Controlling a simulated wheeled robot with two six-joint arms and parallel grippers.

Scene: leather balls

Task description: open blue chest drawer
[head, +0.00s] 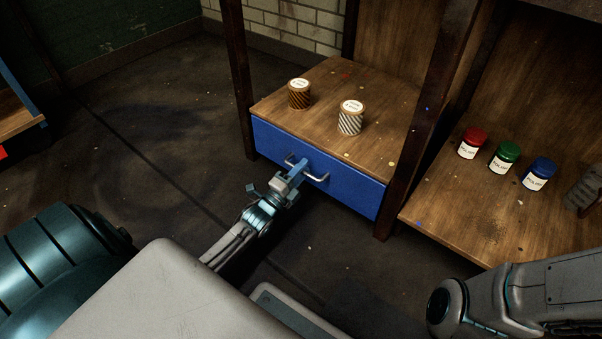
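The blue drawer (345,187) is set under the wooden top of a chest and looks flush with its frame. A metal bar handle (320,178) sits on its front.
A brown striped jar (299,96) and a white striped jar (350,120) stand on the chest top. Red (472,143), green (504,156) and blue (538,174) jars stand on the right shelf (450,215). Dark floor (150,130) left of the chest is clear.

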